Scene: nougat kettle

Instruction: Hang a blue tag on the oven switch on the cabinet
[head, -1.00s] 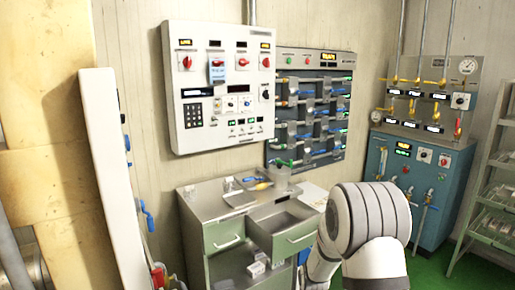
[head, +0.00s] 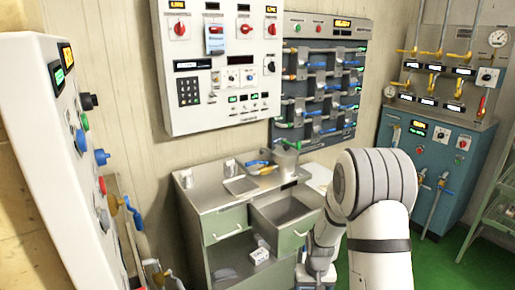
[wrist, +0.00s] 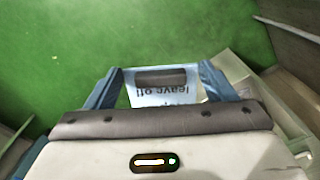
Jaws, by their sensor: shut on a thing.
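My gripper (wrist: 160,80) shows in the wrist view, with its two blue-grey fingers shut on a tag (wrist: 150,98). The tag is pale, bluish white, with a dark slot and upside-down lettering that reads "leave off". Green floor lies beyond it. In the head view my arm blocks most of the gripper, and the held tag cannot be made out. The white wall cabinet (head: 222,105) carries several red rotary switches, including one at the upper left (head: 180,29) and one further right (head: 246,29). A blue-and-white tag (head: 215,42) hangs on the switch between them. I cannot read which is the oven switch.
A grey-topped green drawer unit (head: 225,222) stands below the cabinet, its right drawer (head: 287,210) open. A dark valve panel (head: 320,85) is beside the cabinet. A white panel with knobs (head: 60,150) stands close at left. A blue machine (head: 430,165) is at right, with green floor before it.

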